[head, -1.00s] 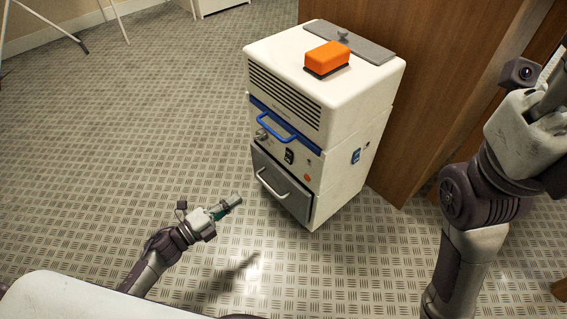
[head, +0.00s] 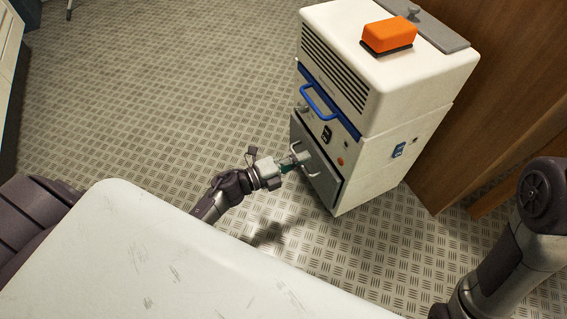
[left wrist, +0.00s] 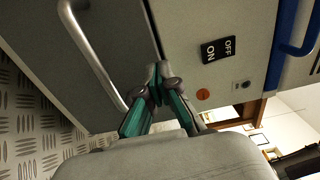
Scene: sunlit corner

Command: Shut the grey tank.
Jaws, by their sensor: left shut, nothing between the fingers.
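The grey tank (head: 329,187) is the dark grey front with a pale bar handle at the bottom of a white machine (head: 415,85). It seems to stand slightly proud of the body; how far is hard to tell. My left gripper (head: 301,160) is shut and empty at the tank's front, close to the handle. In the left wrist view the closed fingertips (left wrist: 158,76) are near the edge between the grey tank (left wrist: 50,45) and the pale panel, right of the handle (left wrist: 92,52). Contact cannot be told. My right gripper is out of view.
An orange sponge-like block (head: 390,36) and a grey plate (head: 437,30) with a knob lie on the machine's top. A blue handle (head: 318,104) sits above the tank. A wooden panel (head: 490,110) stands behind right. Patterned floor (head: 190,100) is clear at left.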

